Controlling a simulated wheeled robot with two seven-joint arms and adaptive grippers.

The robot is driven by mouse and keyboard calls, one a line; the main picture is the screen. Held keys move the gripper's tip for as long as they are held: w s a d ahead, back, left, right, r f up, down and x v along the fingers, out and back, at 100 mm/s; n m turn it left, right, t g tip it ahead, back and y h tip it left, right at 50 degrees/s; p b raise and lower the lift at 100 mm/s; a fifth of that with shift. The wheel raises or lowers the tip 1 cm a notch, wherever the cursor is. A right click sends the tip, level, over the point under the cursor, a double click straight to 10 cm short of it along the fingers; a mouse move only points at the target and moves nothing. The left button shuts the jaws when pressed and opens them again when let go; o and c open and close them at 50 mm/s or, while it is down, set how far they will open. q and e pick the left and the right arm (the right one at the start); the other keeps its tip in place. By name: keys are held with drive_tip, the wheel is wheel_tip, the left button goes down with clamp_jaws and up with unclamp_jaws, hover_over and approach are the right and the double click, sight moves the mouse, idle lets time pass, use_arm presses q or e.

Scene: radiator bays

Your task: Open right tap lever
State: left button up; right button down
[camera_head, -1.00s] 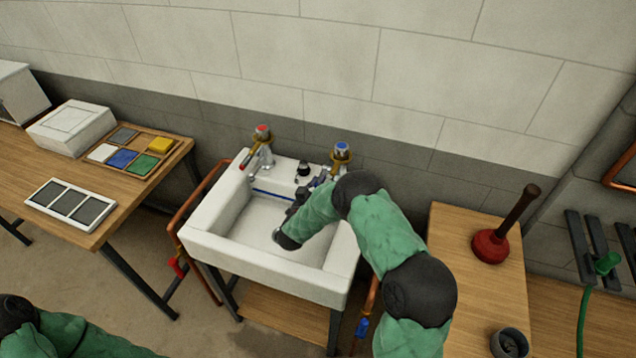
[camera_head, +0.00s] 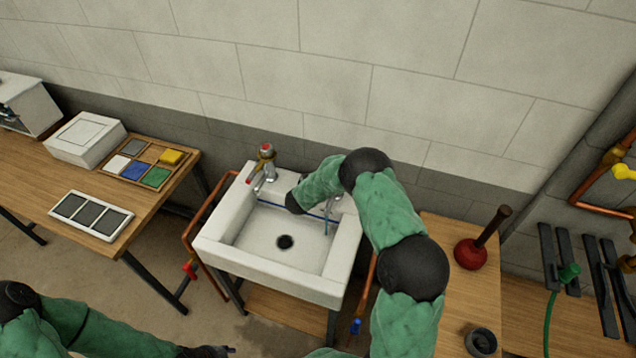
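The white sink (camera_head: 213,243) stands against the wall in the middle of the view. The right tap is mostly hidden behind my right arm; only its thin spout (camera_head: 328,216) shows above the basin. Its blue-marked top and lever are hidden. The left tap (camera_head: 265,172), with a red mark on top, stands clear at the sink's back left. My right arm bends over the sink's right side with its dark wrist end near the back rim; its gripper is hidden. My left gripper (camera_head: 207,352) only just shows at the bottom edge, and its fingers are unclear.
A wooden table (camera_head: 128,243) at left holds a tray of coloured pads (camera_head: 186,153) and a white box (camera_head: 84,138). At right, a bench (camera_head: 440,290) holds a red plunger (camera_head: 470,253) and a dark cup (camera_head: 482,342). The basin is empty around its drain (camera_head: 285,242).

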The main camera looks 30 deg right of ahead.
drive_tip(key=shift+w+d+r+g+y+p, duration=0.3)
drive_tip(key=shift+r+y+p, duration=0.25)
drive_tip(key=shift+p, duration=1.05)
drive_tip(key=shift+f, duration=0.1)
drive_tip(key=c, duration=1.1)
unclamp_jaws()
drive_tip(key=shift+f, duration=0.1)
